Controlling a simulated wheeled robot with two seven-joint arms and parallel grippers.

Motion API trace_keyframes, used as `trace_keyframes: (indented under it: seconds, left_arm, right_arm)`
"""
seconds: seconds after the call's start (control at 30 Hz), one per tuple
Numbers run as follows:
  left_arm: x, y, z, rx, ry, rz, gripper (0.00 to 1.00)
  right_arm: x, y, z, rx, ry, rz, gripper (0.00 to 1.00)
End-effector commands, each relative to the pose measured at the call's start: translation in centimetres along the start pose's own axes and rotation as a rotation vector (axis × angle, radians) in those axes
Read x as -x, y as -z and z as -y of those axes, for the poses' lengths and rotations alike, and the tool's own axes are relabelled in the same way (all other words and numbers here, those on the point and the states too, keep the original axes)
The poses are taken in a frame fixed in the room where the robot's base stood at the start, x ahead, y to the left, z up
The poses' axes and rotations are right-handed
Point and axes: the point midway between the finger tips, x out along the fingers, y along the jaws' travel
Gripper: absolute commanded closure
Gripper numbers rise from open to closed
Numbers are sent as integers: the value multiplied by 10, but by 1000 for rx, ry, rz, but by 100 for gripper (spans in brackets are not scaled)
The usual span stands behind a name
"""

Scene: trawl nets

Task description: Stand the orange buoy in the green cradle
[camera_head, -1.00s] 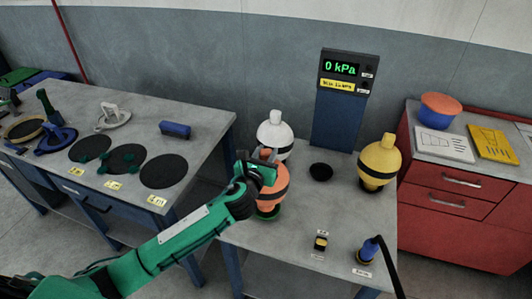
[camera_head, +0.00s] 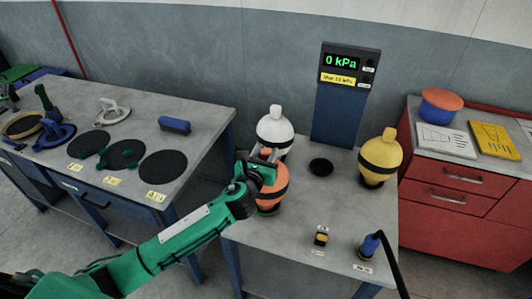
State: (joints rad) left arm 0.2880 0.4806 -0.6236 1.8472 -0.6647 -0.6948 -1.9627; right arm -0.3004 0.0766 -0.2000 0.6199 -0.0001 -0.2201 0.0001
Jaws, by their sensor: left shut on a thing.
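The orange buoy (camera_head: 278,186) has a dark band and stands roughly upright at the left side of the middle table, in front of the white buoy. My left gripper (camera_head: 266,165) is shut on its top end, and the gripper hides part of its upper left side. A dark green rim, seemingly the green cradle (camera_head: 269,210), shows just under the buoy; most of it is hidden. I cannot tell whether the buoy rests in it. My right gripper is not in view.
A white buoy (camera_head: 273,127) and a yellow buoy (camera_head: 380,158) stand on the same table, with a black disc (camera_head: 321,167) between them. A display post (camera_head: 345,90) reads 0 kPa. A blue-topped nozzle (camera_head: 369,246) with a black hose and a small yellow-black item (camera_head: 321,236) lie in front.

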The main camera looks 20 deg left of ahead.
Motion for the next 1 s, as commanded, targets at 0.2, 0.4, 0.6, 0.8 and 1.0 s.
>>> trace_keyframes:
  seconds: [0.2, 0.4, 0.6, 0.8, 1.0]
  left_arm:
    - [0, 3, 0, 0, 1, 3, 100]
    - [-1, 6, 0, 0, 0, 4, 100]
    - [-1, 7, 0, 0, 1, 3, 49]
    - [-1, 8, 0, 0, 0, 2, 45]
    - [4, 11, 0, 0, 0, -2, 45]
  right_arm:
    - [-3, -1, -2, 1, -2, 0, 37]
    - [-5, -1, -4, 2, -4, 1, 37]
    - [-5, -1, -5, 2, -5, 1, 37]
    - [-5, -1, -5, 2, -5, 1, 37]
    - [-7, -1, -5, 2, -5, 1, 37]
